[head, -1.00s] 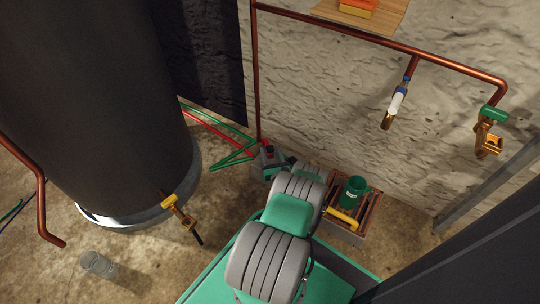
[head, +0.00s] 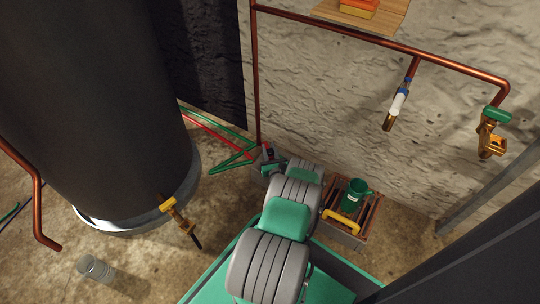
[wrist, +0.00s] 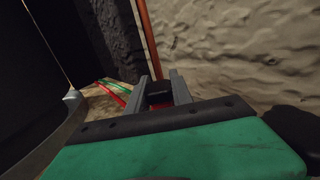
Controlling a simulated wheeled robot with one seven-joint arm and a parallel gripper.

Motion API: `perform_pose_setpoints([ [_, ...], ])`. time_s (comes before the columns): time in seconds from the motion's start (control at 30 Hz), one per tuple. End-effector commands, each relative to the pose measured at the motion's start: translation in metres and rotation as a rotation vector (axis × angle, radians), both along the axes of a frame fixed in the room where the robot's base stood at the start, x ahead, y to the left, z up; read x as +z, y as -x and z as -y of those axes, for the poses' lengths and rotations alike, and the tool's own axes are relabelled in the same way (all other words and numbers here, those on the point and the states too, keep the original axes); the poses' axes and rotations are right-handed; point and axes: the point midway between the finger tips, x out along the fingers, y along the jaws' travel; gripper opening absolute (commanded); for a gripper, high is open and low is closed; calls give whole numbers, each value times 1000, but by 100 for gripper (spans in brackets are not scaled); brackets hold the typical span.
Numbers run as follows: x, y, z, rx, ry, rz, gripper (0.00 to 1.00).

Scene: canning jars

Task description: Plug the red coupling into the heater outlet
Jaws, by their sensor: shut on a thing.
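My gripper (wrist: 161,92) is shut on a dark block-like piece (wrist: 159,93) between its two grey fingers. In the head view, my gripper (head: 267,153) is low by the wall, beside the vertical copper pipe. A red hose (head: 215,131) runs from the left to the gripper, so the held piece seems to be the red coupling; its tip is hidden. The dark heater tank (head: 95,110) stands at left. A brass valve with a yellow handle (head: 180,220) and a dark downward spout sits on its lower side, apart from the gripper.
A green hose (head: 235,160) lies beside the red one. A crate (head: 345,235) with a green mug (head: 356,193) stands right of my arm. A glass jar (head: 95,268) is on the floor. Copper pipe (head: 400,46) with taps runs along the wall (head: 320,110).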

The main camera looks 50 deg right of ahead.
Motion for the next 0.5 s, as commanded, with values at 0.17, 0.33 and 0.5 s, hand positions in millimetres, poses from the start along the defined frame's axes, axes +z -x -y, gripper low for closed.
perform_pose_setpoints([
  [0.17,0,0,0,0,0,0,0],
  [0.33,0,0,0,0,0,0,0],
  [0.5,4,0,0,0,1,1,0],
])
